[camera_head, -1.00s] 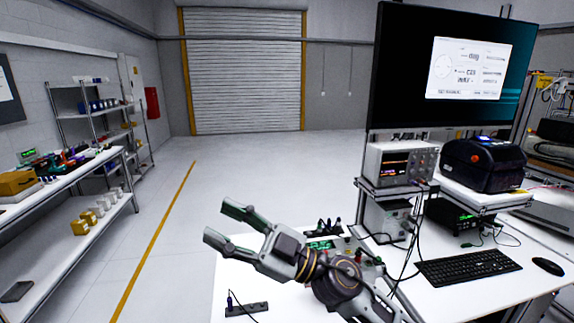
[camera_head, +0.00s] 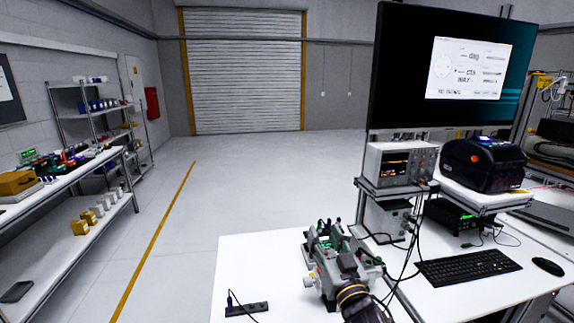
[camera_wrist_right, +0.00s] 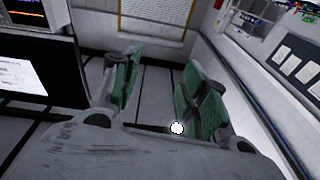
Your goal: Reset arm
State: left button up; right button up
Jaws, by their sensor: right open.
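My right gripper (camera_head: 325,246) is over the white workbench (camera_head: 255,263) in the head view, with its arm coming in from the bottom edge. My left gripper is not in view.
A power strip (camera_head: 247,309) lies at the bench's front left. At right stand an oscilloscope (camera_head: 401,164), a dark printer (camera_head: 484,163), a monitor (camera_head: 400,75), a keyboard (camera_head: 468,267) and a mouse (camera_head: 547,267). Cables hang beside my right arm. The floor left of the bench is clear.

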jog(key=s+d+f+m+g+h, duration=0.1)
jog(key=d+f+g+h, duration=0.15)
jog(key=f, duration=0.35)
jog(key=s+d+f+g+h, duration=0.1)
jog(key=s+d+f+g, duration=0.1)
jog(key=d+f, duration=0.25)
jog(key=s+d+f+n+g, duration=0.1)
jog(key=s+d+f+g, duration=0.1)
jog(key=s+f+g, duration=0.35)
jog(key=s+d+f+g, duration=0.2)
jog(key=s+f, duration=0.6)
jog(key=s, duration=0.1)
jog(key=s+d+f+n+g, duration=0.1)
jog(key=s+d+f+g, duration=0.15)
jog(key=s+f, duration=0.45)
jog(key=s+f+g, duration=0.2)
jog(key=s+f, duration=0.1)
jog(key=f, duration=3.1)
jog(key=s+d+f, duration=0.1)
jog(key=s+f, duration=0.8)
jog(key=s, duration=0.2)
jog(key=s+d+f+g, duration=0.1)
jog(key=s+d+f, duration=0.1)
jog(key=s+f, duration=0.7)
jog(key=shift+s+d+f+h, duration=0.3)
jog(key=shift+s+h, duration=0.15)
jog(key=shift+s, duration=0.55)
jog(key=shift+g, duration=0.25)
